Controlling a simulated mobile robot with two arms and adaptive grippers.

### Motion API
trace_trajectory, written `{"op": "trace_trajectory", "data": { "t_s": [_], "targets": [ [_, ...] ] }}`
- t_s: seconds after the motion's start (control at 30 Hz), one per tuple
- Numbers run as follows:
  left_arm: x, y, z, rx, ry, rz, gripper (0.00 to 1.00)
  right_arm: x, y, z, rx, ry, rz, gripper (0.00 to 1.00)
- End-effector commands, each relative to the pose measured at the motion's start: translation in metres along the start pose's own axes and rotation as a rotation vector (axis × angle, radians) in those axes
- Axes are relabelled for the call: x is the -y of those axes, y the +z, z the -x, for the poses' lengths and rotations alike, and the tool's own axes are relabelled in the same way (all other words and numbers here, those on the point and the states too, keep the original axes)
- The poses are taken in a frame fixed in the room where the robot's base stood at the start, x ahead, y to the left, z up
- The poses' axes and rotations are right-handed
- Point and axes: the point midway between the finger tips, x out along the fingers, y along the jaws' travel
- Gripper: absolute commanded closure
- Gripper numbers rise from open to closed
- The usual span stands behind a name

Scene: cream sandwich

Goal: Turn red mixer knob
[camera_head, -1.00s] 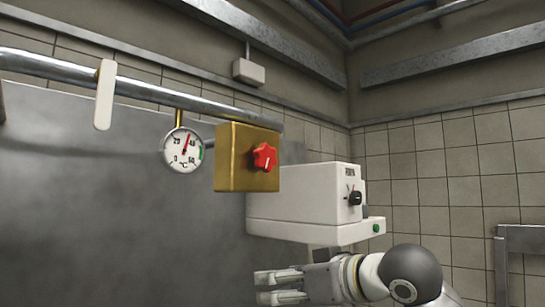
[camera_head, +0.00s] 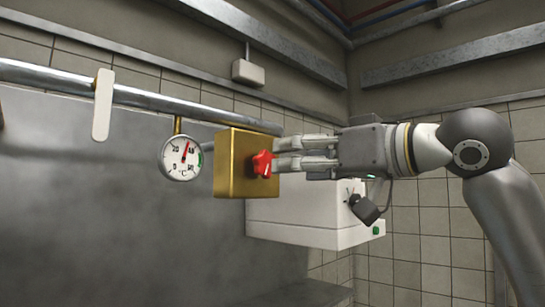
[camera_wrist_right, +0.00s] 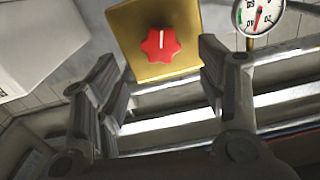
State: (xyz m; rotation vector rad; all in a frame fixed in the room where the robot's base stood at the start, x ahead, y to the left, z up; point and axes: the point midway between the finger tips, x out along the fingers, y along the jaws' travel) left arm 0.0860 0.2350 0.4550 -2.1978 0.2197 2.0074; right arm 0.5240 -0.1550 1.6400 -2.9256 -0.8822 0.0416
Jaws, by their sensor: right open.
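The red mixer knob (camera_head: 262,164) sits on the right-hand face of a gold box (camera_head: 236,165) on the pipe. It also shows in the right wrist view (camera_wrist_right: 161,44), with a white line on its face, on the gold box (camera_wrist_right: 140,20). My right gripper (camera_head: 286,153) comes in from the right, its fingertips close to the knob. In the right wrist view my right gripper (camera_wrist_right: 160,75) is open, its fingers spread to both sides with nothing between them; the knob lies ahead of the gap. I cannot tell whether the fingers touch anything. My left gripper is not in view.
A round dial thermometer (camera_head: 181,157) hangs left of the gold box. A metal pipe (camera_head: 60,75) runs above, with a white tag (camera_head: 103,105) on it. A white machine (camera_head: 300,208) stands behind and below my right gripper.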

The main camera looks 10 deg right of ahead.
Motion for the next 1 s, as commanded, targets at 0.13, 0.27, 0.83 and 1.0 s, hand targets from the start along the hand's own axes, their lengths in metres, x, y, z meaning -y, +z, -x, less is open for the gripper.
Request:
{"op": "trace_trajectory", "data": {
  "t_s": [0.13,0.27,0.83,1.0],
  "targets": [
    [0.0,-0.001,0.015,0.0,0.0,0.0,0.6,0.001,-0.003,-0.03,0.002,0.0,-0.001,0.35],
    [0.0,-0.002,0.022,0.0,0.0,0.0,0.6,0.001,-0.003,-0.05,0.001,-0.001,0.0,0.35],
    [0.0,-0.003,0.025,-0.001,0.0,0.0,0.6,0.0,0.0,-0.066,0.0,0.0,0.001,0.45],
    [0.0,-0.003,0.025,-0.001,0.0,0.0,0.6,0.0,0.0,-0.066,-0.001,0.0,0.001,0.67]
  ]
}}
